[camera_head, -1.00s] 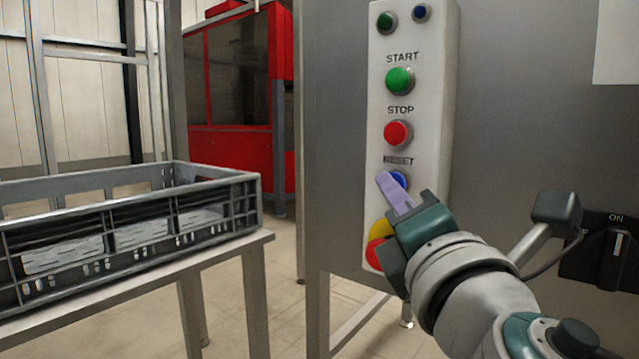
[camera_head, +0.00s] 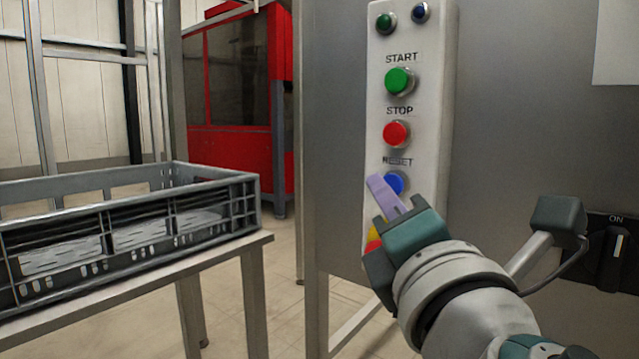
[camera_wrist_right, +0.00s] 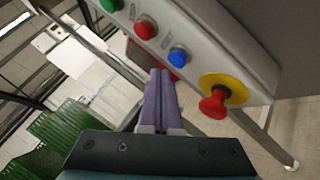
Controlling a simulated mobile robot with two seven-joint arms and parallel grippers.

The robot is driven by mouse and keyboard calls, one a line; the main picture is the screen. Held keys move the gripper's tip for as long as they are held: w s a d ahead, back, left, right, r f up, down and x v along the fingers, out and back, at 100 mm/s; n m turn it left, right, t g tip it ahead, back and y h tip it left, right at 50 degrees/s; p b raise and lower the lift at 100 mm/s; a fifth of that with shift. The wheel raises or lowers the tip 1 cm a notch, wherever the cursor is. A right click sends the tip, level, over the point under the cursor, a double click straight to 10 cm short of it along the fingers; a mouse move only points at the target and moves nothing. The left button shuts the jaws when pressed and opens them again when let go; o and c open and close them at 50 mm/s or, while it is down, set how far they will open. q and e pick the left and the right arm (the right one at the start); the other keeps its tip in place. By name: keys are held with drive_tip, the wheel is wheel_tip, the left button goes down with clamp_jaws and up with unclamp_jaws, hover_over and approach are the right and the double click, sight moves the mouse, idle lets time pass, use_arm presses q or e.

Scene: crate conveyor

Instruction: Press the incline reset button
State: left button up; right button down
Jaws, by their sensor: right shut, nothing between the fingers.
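The blue reset button (camera_head: 395,183) sits under the RESET label on the white control panel (camera_head: 425,110). It also shows in the right wrist view (camera_wrist_right: 179,57). My right gripper (camera_head: 376,182) is shut and empty, its purple fingers held together just left of the blue button in the head view. In the wrist view the fingertips (camera_wrist_right: 160,75) are below and left of the blue button, apparently apart from it. The gripper hides part of the yellow and red emergency stop (camera_head: 375,238); that stop is clear in the wrist view (camera_wrist_right: 213,104). My left gripper is not in view.
Above are the red stop button (camera_head: 397,133) and green start button (camera_head: 399,81). A grey crate (camera_head: 110,215) rests on a metal-framed stand at left. A black ON switch (camera_head: 618,245) is at right. Open floor lies between stand and panel.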

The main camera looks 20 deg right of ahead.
drive_tip(key=shift+s+a, duration=0.75)
drive_tip(key=shift+a, duration=0.15)
drive_tip(key=shift+s+a, duration=0.7)
drive_tip(key=shift+a, duration=0.2)
